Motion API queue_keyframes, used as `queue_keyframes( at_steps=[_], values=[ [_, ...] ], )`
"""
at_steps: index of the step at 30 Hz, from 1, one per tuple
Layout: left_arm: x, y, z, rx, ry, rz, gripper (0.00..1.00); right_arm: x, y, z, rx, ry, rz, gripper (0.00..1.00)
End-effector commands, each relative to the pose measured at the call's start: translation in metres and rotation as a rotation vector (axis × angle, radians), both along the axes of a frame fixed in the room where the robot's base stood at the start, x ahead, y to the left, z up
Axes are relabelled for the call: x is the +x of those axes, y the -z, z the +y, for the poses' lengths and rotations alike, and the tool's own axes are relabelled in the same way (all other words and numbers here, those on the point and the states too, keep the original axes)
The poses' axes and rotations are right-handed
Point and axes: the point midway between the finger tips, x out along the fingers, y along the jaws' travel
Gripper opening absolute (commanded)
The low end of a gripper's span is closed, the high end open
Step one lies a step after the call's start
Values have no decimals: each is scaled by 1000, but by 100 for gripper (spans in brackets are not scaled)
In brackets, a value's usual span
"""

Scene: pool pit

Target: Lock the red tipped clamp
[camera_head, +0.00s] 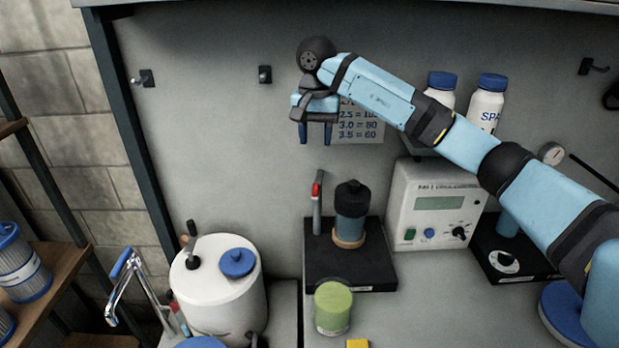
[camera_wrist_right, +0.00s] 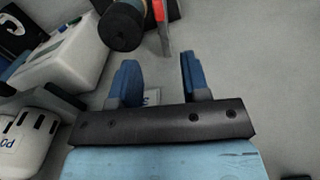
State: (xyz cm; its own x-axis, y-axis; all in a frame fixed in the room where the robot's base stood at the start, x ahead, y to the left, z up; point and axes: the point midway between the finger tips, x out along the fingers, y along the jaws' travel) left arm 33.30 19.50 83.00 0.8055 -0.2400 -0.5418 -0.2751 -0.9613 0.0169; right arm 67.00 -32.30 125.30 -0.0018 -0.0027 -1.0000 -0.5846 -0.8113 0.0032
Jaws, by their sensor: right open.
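The red tipped clamp (camera_head: 317,207) stands upright on a black base plate (camera_head: 350,277), at the left of a dark cylinder with a black cap (camera_head: 351,212). Its lever is grey with a red part near the top. In the right wrist view the red tip (camera_wrist_right: 160,12) shows at the top edge, beyond the fingers. My right gripper (camera_head: 316,136) is open and empty, above the clamp and apart from it, with its fingers pointing down. It also shows in the right wrist view (camera_wrist_right: 157,65), with a clear gap between its blue fingers. My left gripper is not in view.
A grey box with a display (camera_head: 435,205) stands right of the clamp. White bottles (camera_head: 487,100) stand behind my right arm. The wall has hooks.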

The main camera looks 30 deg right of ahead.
Motion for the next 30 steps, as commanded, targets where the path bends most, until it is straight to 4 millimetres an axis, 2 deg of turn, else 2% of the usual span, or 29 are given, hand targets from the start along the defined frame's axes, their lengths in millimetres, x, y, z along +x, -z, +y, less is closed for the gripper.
queue_keyframes(
  at_steps=[6,12,18,24,30],
  values=[
    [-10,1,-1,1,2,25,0,-1,40,0,1,1,4,43],
    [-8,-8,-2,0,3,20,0,-1,83,0,2,1,4,43],
    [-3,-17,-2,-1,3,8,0,-1,115,1,3,0,3,43],
    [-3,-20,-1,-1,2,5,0,0,128,1,3,0,-1,43],
    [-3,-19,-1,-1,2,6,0,0,130,1,2,0,0,43]
  ],
)
